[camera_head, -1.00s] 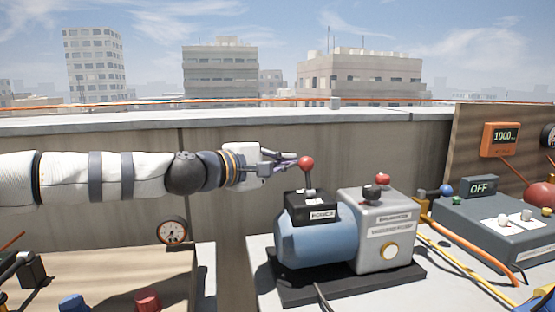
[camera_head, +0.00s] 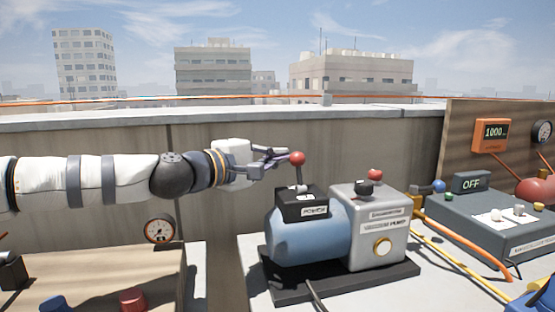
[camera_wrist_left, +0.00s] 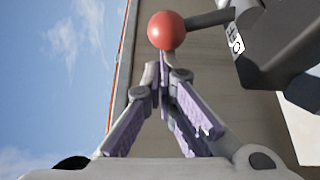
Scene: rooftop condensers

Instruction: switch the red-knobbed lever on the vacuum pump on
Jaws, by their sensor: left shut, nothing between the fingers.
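The vacuum pump (camera_head: 322,243) has a blue motor body and a grey housing on a dark base. Its red-knobbed lever (camera_head: 298,172) stands nearly upright on the black box labelled POWER. My left gripper (camera_head: 282,155) reaches in from the left, shut and empty, with its fingertips right beside the red knob (camera_head: 297,158). In the left wrist view the red knob (camera_wrist_left: 167,31) is just beyond the closed fingertips (camera_wrist_left: 164,60); I cannot tell whether they touch. My right gripper is not in view.
A grey box with an OFF display (camera_head: 471,182) stands right of the pump. An orange meter (camera_head: 491,135) is on a board behind it. A pressure gauge (camera_head: 159,229) and a red knob (camera_head: 132,299) are at the left bench. A low wall runs behind.

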